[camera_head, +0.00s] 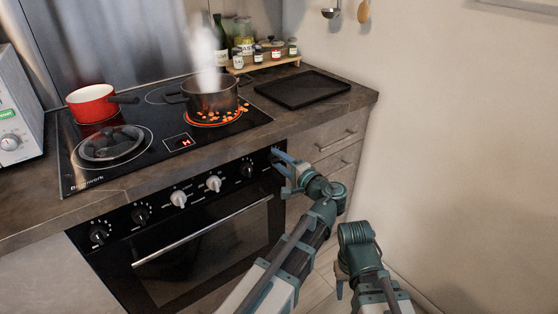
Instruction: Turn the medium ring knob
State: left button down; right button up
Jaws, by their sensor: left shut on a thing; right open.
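The oven's black control panel (160,207) carries a row of knobs under the cooktop. From left to right I see a black knob (98,234), another black knob (140,214), two pale knobs (178,198) (213,183) and a black knob (246,170). My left gripper (279,158) is at the right end of this panel, shut on a knob there that its fingers mostly hide. Which knob is the medium ring's cannot be read. My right gripper (340,287) is low at the right, apart from the oven and open; its fingers are partly hidden.
The cooktop (120,172) holds a red pot (92,103), a dark ridged round item (111,143) and a steaming dark pot (210,94) over a glowing orange ring. A black tray (302,89) lies on the counter. An oven handle (200,232) and drawers (335,137) are below.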

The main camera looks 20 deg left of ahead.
pick_arm(q)
jog(key=shift+s+n, duration=0.1)
jog(key=shift+n, duration=0.7)
jog(key=shift+f, duration=0.1)
jog(key=shift+c, duration=1.9)
grip_release()
